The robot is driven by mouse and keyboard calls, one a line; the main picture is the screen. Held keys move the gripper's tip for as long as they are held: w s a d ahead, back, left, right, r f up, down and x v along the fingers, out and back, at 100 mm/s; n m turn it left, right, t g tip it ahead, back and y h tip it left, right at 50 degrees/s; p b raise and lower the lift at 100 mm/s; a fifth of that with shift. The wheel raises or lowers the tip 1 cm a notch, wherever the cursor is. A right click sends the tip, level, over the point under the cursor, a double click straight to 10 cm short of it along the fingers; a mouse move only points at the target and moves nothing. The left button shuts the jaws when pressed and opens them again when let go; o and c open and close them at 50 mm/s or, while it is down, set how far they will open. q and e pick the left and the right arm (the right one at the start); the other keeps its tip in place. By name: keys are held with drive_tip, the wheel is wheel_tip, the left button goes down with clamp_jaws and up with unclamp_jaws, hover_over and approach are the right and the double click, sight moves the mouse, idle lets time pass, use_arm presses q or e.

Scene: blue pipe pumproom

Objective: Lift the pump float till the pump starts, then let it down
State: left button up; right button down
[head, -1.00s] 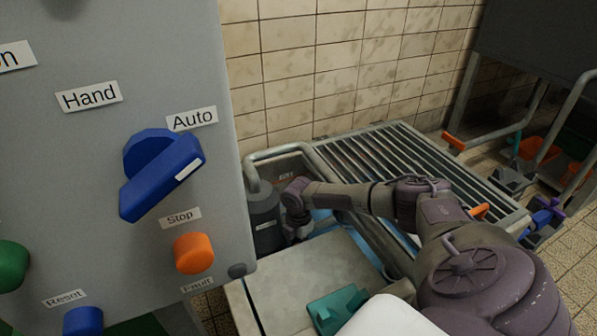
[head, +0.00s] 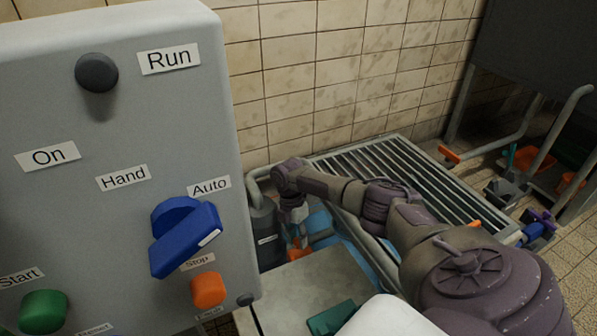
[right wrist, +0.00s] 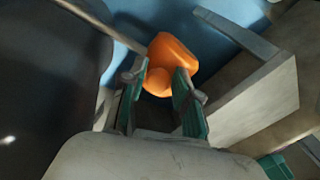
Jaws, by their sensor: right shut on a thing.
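The orange pump float (right wrist: 170,62) sits between the green-padded fingers of my right gripper (right wrist: 160,95) in the right wrist view. The fingers are shut on it. In the head view the float (head: 305,244) shows as a small orange patch below my right wrist, beside the dark grey pump (head: 266,235). The control panel (head: 120,130) fills the left of the head view. Its blue selector (head: 185,235) points toward Auto. The Run lamp (head: 96,72) looks dark. My left gripper is out of view.
A metal grating (head: 390,165) lies behind and right of the pit. A pale cover slab (head: 310,290) is in front of it. A grey pipe (head: 255,180) rises beside the pump. The tiled wall stands behind.

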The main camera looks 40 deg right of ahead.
drive_tip(key=shift+w+d+r+p, duration=0.15)
drive_tip(key=shift+w+r, duration=0.3)
drive_tip(key=shift+r, duration=0.3)
drive_tip(key=shift+w+d+r+p, duration=0.2)
drive_tip(key=shift+w+r, duration=0.3)
drive_tip(key=shift+r, duration=0.25)
drive_tip(key=shift+w+d+r+p, duration=0.15)
drive_tip(key=shift+w+r, duration=0.3)
drive_tip(key=shift+r, duration=0.3)
drive_tip(key=c, duration=1.1)
unclamp_jaws()
drive_tip(key=shift+o, duration=0.9)
drive_tip(key=shift+w+a+f, duration=0.1)
drive_tip(key=shift+w+f, duration=0.05)
drive_tip(key=shift+f, duration=0.05)
drive_tip(key=v, duration=1.2)
